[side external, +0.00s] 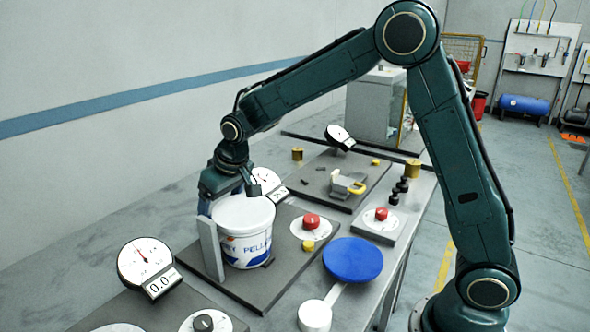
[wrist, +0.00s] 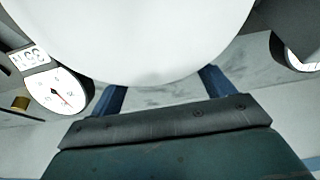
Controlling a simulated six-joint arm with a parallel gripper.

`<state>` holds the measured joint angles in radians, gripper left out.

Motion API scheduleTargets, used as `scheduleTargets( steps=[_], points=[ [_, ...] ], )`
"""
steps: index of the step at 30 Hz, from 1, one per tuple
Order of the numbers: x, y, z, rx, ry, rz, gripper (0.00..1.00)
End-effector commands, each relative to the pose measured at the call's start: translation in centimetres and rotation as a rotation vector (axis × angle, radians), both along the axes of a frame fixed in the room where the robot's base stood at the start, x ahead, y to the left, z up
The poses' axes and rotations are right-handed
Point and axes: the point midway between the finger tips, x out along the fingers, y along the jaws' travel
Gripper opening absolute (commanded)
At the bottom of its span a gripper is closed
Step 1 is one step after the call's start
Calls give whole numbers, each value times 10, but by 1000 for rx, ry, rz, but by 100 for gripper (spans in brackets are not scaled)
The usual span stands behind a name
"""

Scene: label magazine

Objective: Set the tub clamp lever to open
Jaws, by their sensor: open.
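A white tub (side external: 243,250) with a blue and red label and a white lid stands upright on a dark plate (side external: 275,285). Its pale round top (wrist: 135,35) fills the upper wrist view. My gripper (side external: 228,192) points down at the tub's far upper side, its blue fingers apart; they also show in the wrist view (wrist: 162,84). I cannot tell whether they touch the tub. A grey upright bar (side external: 210,250) stands at the tub's left. Which part is the tub clamp lever is unclear; a clamp with a yellow handle (side external: 357,187) sits on the plate behind.
A red knob on a white dial (side external: 311,221) and a yellow button (side external: 308,246) are right of the tub. Gauges stand at the front left (side external: 145,258) and behind the tub (side external: 268,181). A blue disc (side external: 353,259) lies near the bench's right edge.

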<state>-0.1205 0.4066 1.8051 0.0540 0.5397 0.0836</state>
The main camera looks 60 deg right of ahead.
Motion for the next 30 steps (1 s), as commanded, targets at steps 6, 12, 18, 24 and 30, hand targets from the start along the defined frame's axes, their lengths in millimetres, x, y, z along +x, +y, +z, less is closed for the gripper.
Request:
scheduleTargets(
  steps=[6, 12, 18, 24, 30],
  points=[
    [6, 0, -14, 0, 0, 0, 81],
    [7, 0, -16, 0, -2, 0, 81],
    [7, 0, -16, 0, -2, 0, 71],
    [7, 0, -16, 0, -1, 0, 32],
    [7, 0, -16, 0, 0, 0, 18]
  ],
)
